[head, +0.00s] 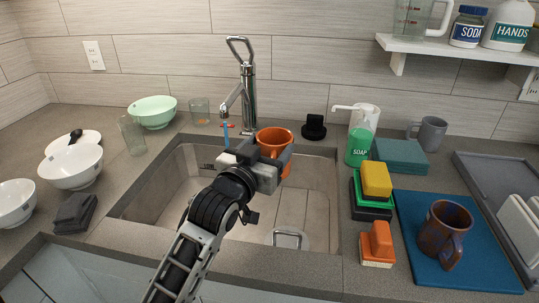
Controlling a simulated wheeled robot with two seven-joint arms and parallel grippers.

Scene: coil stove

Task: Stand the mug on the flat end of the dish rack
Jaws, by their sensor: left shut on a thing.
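An orange mug (275,137) is at my left gripper (266,165), above the back right part of the sink (305,210). The gripper is shut on the mug and hides its lower left side. The mug looks roughly upright. The grey dish rack (478,172) stands at the right edge, with white dishes in its nearer part; its far end looks flat and bare. The rack is cut off by the frame. A brown-and-blue mug (436,232) stands on a blue mat (412,262), and a grey mug (432,133) stands behind. My right gripper is not in view.
A tall faucet (247,85) rises behind the sink, close to my gripper. A soap bottle (361,135), stacked sponges (376,180) and an orange brush (378,242) stand between sink and rack. Bowls (72,168) and glasses (131,135) stand left. A shelf (440,47) overhangs the back right.

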